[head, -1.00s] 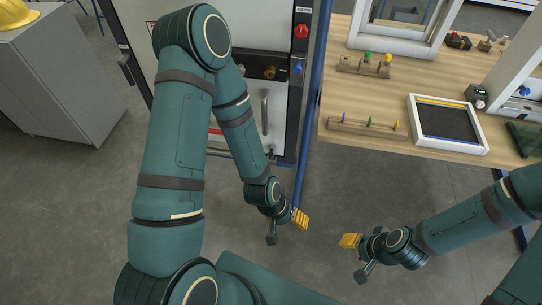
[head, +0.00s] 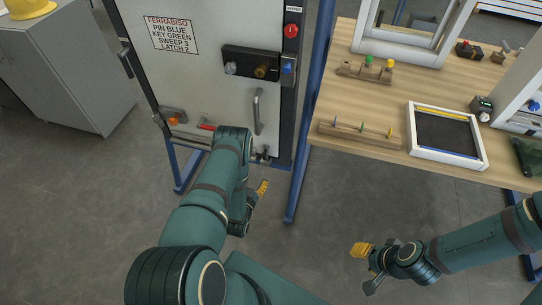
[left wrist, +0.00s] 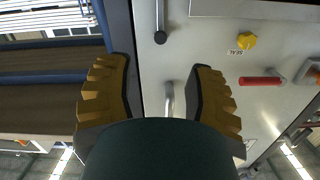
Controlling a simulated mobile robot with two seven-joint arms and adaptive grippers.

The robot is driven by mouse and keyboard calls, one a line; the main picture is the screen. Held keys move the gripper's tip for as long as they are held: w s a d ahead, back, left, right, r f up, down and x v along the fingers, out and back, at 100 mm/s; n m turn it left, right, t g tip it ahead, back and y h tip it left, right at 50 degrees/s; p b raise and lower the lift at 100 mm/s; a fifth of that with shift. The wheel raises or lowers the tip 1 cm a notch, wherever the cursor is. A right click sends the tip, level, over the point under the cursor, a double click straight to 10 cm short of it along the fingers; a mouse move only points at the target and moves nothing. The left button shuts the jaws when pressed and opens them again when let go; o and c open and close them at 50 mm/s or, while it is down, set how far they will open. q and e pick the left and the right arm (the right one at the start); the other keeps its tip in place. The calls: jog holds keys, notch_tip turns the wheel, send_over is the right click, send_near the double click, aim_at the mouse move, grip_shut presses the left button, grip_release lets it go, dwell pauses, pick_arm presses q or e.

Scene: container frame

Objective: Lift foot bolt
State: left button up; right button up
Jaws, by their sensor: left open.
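The foot bolt (head: 262,155) is a small dark fitting low at the right edge of the cabinet door, partly hidden beside my arm in the head view. In the left wrist view, a rod with a dark knob (left wrist: 160,37) at the top appears to be this bolt, though I cannot be sure. My left gripper (head: 261,190) is below and in front of the door's lower edge in the head view. Its yellow-padded fingers (left wrist: 163,100) stand wide apart with nothing between them, clear of the bolt. My right gripper (head: 361,250) hangs over the floor, away from the door.
The cabinet door (head: 185,75) carries a handle (head: 258,112), a lock plate (head: 258,65) and a red bar (head: 207,127). A yellow knob (left wrist: 246,41) shows in the left wrist view. A blue post (head: 310,120) and wooden workbench (head: 335,105) stand to the right. Floor between the arms is clear.

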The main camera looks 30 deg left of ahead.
aim_at(263, 156)
pick_arm(q)
jog(key=shift+t, duration=0.5)
jog(key=b+x, duration=0.3)
jog(key=x, duration=1)
jog(key=shift+w+r, duration=0.1)
jog(key=shift+a, duration=0.1)
grip_shut()
